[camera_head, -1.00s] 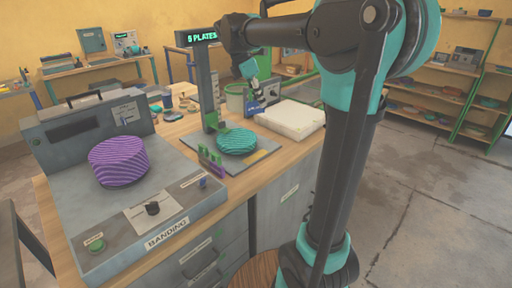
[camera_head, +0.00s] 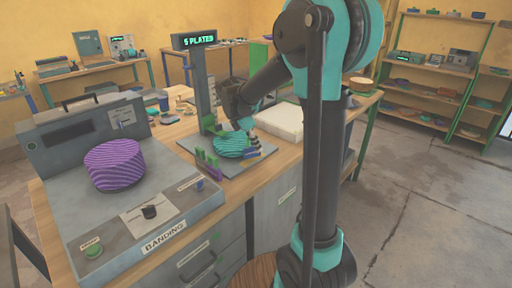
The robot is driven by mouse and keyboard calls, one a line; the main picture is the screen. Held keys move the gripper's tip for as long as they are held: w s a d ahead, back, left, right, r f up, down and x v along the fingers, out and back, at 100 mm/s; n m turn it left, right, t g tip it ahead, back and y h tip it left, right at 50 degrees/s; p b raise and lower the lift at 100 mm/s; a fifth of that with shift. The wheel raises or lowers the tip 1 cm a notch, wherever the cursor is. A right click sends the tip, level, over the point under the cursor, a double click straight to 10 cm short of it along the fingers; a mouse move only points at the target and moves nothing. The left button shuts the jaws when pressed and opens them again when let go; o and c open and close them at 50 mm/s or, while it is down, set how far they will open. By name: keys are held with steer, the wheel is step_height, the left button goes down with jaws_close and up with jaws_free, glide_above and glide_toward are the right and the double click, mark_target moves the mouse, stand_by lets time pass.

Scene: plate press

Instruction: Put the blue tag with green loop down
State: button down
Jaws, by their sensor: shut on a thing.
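My gripper (camera_head: 252,141) is low over the right edge of the teal striped round stack (camera_head: 230,146) on the grey base plate of the stand. A small blue piece (camera_head: 251,154) shows just below the fingertips and seems to be the blue tag, held between them. Its green loop cannot be made out. I cannot tell whether the tag touches the stack or the plate. The stand's post carries a display (camera_head: 194,40) that appears to read "5 PLATES".
The banding machine (camera_head: 150,215) with a purple striped stack (camera_head: 115,166) fills the left of the bench. A small green and purple rack (camera_head: 207,162) stands just left of the teal stack. A white slab (camera_head: 281,121) lies behind my gripper.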

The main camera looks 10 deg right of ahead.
mark_target(245, 148)
steer(key=shift+f, duration=0.4)
steer(key=shift+f, duration=0.1)
steer(key=c, duration=1.5)
jaws_free()
steer(key=shift+c, duration=0.2)
steer(key=v, duration=1.2)
steer(key=shift+s, duration=0.1)
